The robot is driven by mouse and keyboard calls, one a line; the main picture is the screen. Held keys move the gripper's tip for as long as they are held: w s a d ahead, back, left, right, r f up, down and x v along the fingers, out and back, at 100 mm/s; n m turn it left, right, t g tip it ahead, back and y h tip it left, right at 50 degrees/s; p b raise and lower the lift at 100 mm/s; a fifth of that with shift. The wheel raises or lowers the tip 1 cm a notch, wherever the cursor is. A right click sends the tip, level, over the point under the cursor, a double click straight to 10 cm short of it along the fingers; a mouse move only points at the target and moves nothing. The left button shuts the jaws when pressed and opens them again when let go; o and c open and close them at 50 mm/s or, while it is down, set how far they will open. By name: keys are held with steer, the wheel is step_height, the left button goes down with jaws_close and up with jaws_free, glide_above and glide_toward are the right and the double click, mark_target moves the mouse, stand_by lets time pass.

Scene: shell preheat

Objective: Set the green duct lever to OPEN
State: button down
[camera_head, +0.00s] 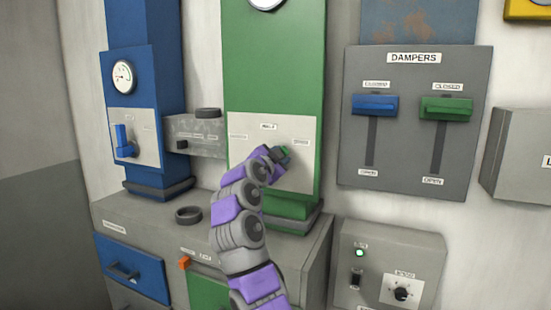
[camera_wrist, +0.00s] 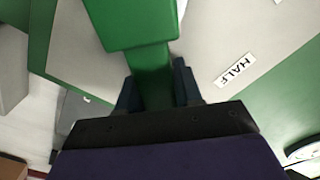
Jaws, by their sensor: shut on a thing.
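The green duct lever (camera_head: 285,152) is mounted on the pale plate (camera_head: 247,152) of the green duct. Its green end shows just past my gripper (camera_head: 274,154), toward the right-hand label (camera_head: 300,142). Most of the lever and its pivot are hidden by my gripper. In the wrist view the green lever (camera_wrist: 152,70) runs between my two dark fingers (camera_wrist: 156,88), which are shut on it. A HALF label (camera_wrist: 234,69) is to its right there. It also shows at the top of the plate in the head view (camera_head: 268,126). The side labels are too small to read.
A blue duct with its own blue lever (camera_head: 124,140) stands to the left. A DAMPERS panel (camera_head: 408,150) with blue and green sliders, both up at CLOSED, hangs to the right. A dark ring (camera_head: 188,215) lies on the grey cabinet below. A switch box (camera_head: 385,268) is lower right.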

steer(key=shift+f+m, duration=0.2)
steer(key=shift+m, duration=0.1)
steer(key=c, duration=0.8)
jaws_free()
steer(key=shift+w, duration=0.1)
steer(key=shift+c, duration=0.2)
steer(key=shift+s, duration=0.2)
steer(key=b+v, duration=0.6)
steer(key=v, duration=1.1)
steer(key=shift+a, duration=0.2)
